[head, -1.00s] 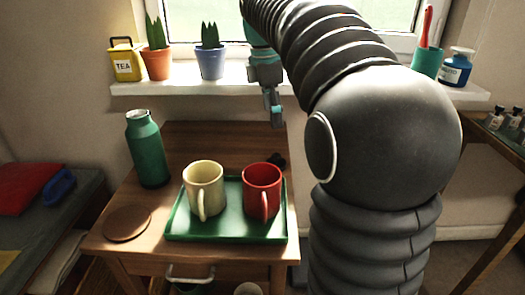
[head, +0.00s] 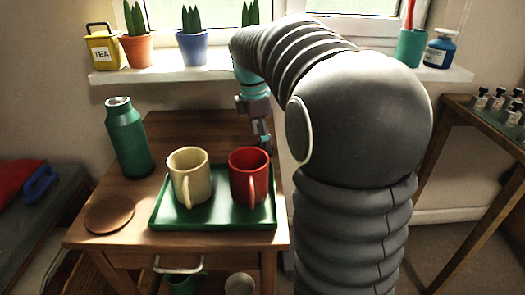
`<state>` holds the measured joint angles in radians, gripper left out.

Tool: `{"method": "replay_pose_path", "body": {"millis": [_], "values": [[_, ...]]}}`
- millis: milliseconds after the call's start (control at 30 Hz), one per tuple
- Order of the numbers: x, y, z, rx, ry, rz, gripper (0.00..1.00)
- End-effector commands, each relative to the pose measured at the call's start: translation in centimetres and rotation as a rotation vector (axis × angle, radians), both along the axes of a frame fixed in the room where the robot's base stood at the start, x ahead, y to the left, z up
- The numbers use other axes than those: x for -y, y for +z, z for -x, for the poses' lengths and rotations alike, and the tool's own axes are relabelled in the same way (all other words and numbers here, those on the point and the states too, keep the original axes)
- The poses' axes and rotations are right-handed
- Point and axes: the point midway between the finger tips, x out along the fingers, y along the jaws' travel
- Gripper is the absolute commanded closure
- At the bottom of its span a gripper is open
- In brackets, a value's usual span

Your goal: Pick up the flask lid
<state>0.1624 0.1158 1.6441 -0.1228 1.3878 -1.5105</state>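A green flask (head: 127,140) with a bare metal neck stands upright at the back left of the wooden table. I cannot clearly make out its lid. A small dark object seen earlier behind the red mug (head: 249,175) is now hidden or merged with my gripper. My gripper (head: 264,142) points down at the table's back right, just behind the red mug's rim. It is small and partly hidden, so I cannot tell whether its fingers are open or hold anything.
A green tray (head: 217,218) holds the cream mug (head: 188,176) and red mug in front of my gripper. A brown round coaster (head: 110,214) lies front left. The windowsill (head: 155,75) with potted plants is behind. The table's back middle is clear.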

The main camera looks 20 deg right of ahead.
Motion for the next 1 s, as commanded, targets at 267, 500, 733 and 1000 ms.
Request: {"method": "replay_pose_path", "body": {"millis": [267, 500, 733, 1000], "values": [[0.2, -1.8, 0.1, 0.000, 0.000, 0.000, 0.14], [0.2, -1.8, 0.1, 0.000, 0.000, 0.000, 0.34], [0.2, -1.8, 0.1, 0.000, 0.000, 0.000, 0.69], [0.2, -1.7, 0.1, 0.000, 0.000, 0.000, 0.69]]}}
